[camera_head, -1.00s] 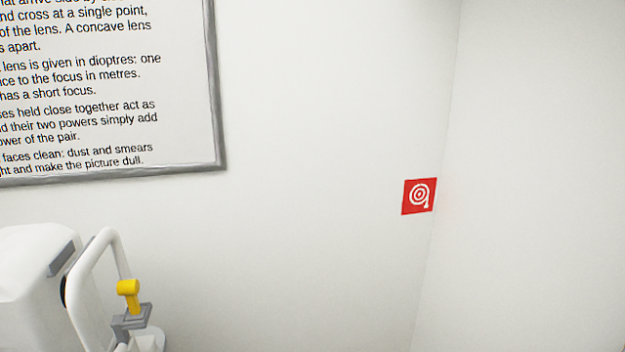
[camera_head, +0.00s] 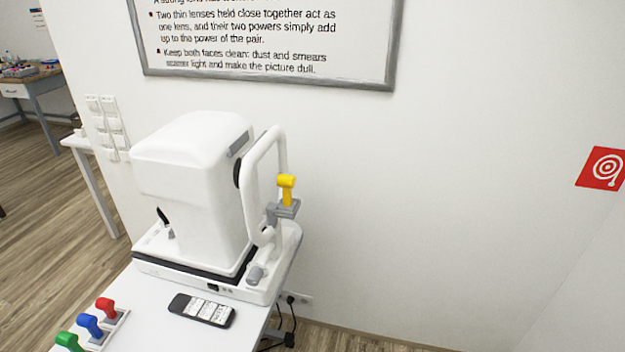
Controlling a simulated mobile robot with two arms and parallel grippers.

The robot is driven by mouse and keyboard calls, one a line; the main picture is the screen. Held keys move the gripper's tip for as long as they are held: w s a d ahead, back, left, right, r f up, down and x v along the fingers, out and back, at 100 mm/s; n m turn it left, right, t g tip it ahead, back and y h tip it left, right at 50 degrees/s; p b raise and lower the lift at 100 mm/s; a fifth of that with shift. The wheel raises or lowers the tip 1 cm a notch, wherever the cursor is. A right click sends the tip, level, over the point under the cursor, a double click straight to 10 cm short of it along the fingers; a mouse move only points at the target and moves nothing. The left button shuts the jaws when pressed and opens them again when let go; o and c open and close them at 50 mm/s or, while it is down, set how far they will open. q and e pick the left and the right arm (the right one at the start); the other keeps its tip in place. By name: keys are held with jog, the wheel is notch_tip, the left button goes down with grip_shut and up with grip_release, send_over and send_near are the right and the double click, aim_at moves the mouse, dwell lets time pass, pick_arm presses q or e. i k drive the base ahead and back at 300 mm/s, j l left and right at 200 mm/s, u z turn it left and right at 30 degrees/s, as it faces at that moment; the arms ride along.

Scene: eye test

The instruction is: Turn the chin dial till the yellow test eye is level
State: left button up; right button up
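The yellow test eye (camera_head: 287,188) stands on a grey chin rest (camera_head: 284,209) at the right side of a white eye-test machine (camera_head: 196,180). A white loop-shaped head frame (camera_head: 252,190) rises beside it. A grey knob (camera_head: 256,273), which looks like the chin dial, sits low on the machine's white base, below the chin rest. I cannot tell from here whether the test eye is level. Neither of my grippers is in view.
The machine stands on a white table (camera_head: 160,318). A dark handheld device (camera_head: 202,310) lies in front of it. A rack with red (camera_head: 105,305), blue (camera_head: 89,323) and green (camera_head: 68,341) test eyes is at the front left. Cables hang by the wall socket (camera_head: 305,299).

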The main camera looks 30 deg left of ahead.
aim_at(255, 275)
jog(key=u, duration=1.55)
jog(key=j+z, duration=0.2)
jog(key=z, duration=0.15)
jog(key=j+z, duration=0.2)
jog(key=z, duration=0.15)
jog(key=j+z, duration=0.2)
jog(key=z, duration=0.15)
